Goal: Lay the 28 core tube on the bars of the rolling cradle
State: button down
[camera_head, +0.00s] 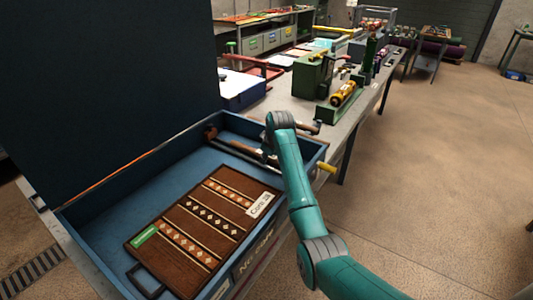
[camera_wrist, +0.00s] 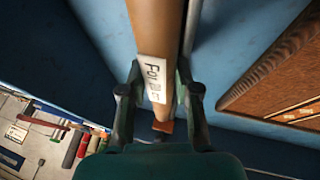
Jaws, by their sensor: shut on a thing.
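My gripper (camera_wrist: 159,82) is shut on a long brown tube (camera_wrist: 155,28) in the wrist view, with one finger on each side of it. The tube carries a white label (camera_wrist: 152,72) with handwriting, perhaps "Foyer"; I see no clear "28" on it.
The blue tray (camera_head: 142,172) has raised walls around the gripper. A patterned brown board (camera_head: 170,243) with a handle and a white label lies in it. The grey bench (camera_head: 290,105) behind holds a green box (camera_head: 312,75), a blue-white box (camera_head: 243,90) and bottles. Open floor lies right.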

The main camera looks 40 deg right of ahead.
jog(key=shift+s+f, duration=0.15)
jog(key=shift+f, duration=0.4)
jog(key=shift+a+f, duration=0.1)
jog(key=c, duration=0.7)
grip_release()
jog(key=shift+f, duration=0.15)
jog(key=shift+c, duration=0.2)
jog(key=shift+r, duration=0.3)
jog(key=shift+r, duration=0.35)
jog(key=v, duration=1)
jog(key=shift+f, duration=0.1)
jog(key=shift+s+r, duration=0.35)
jog(key=shift+r, duration=0.2)
